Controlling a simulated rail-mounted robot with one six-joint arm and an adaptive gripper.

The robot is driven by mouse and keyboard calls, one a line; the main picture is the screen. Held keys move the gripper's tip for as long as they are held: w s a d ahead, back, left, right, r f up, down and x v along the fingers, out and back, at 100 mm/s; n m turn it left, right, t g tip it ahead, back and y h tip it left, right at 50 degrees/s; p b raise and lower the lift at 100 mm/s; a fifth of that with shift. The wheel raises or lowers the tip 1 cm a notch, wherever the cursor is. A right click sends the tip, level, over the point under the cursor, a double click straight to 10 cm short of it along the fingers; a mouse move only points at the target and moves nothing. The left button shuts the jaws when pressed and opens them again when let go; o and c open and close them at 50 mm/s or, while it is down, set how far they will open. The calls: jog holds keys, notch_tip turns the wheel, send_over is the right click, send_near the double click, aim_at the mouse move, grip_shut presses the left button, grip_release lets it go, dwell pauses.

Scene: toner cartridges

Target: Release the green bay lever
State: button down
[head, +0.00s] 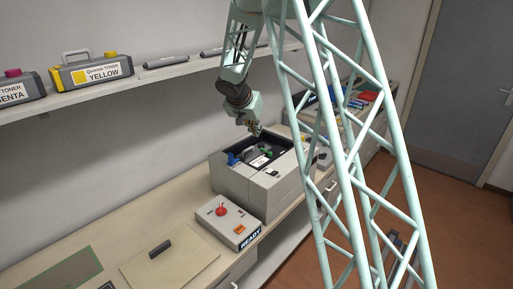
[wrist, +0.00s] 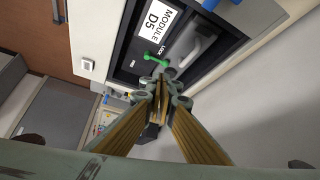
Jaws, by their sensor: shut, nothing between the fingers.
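The green bay lever (wrist: 154,60) shows in the wrist view inside the open printer bay, beside the words LOCK and a white label reading MODULE D5 (wrist: 155,19). In the head view the lever (head: 266,153) is a small green spot in the bay of the grey printer (head: 236,182). My gripper (wrist: 160,82) is shut and empty. Its fingertips are close to the lever's near end in the wrist view; I cannot tell whether they touch it. In the head view my gripper (head: 255,130) is over the back part of the open bay.
A control box (head: 228,222) with a red button and a READY display stands in front of the printer. A blue part (head: 234,158) shows in the bay at left. A shelf above holds a yellow toner cartridge (head: 92,72) and a magenta one (head: 20,91).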

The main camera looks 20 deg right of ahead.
aim_at(261, 149)
jog(key=shift+w+a+f, duration=0.2)
jog(key=shift+w+f, duration=0.5)
jog(key=shift+f, duration=0.1)
jog(key=shift+p+x, duration=0.95)
jog(key=shift+x, duration=5.95)
jog(key=shift+w, duration=0.15)
